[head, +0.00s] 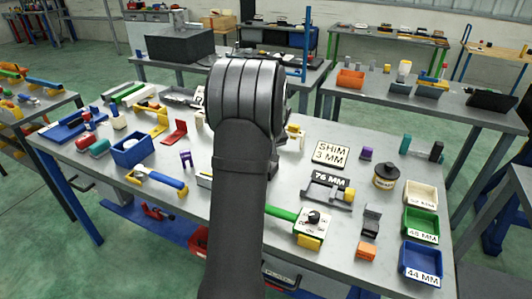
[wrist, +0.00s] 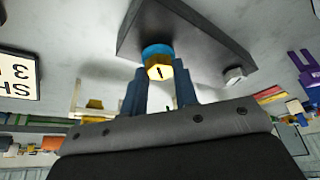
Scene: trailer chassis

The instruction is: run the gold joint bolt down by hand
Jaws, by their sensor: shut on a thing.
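The gold joint bolt (wrist: 159,71) shows in the wrist view as a gold hex head with a dark mark on its face. My gripper (wrist: 161,80) has its two blue-grey fingers on either side of that head and is shut on it. A blue ring (wrist: 157,50) sits directly beyond the head, between it and a dark grey plate (wrist: 190,32). How far the bolt is threaded is hidden. A silver bolt or nut (wrist: 235,73) sits on the same plate to the right. In the head view, my arm hides the gripper and the bolt.
The grey table (head: 262,215) is crowded. A "SHIM 3 MM" card (head: 331,154), a "76 MM" piece (head: 326,182) and a black-lidded jar (head: 385,177) lie right of my arm. White, green and blue bins (head: 421,260) line the right edge. A purple piece (wrist: 304,70) shows in the wrist view.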

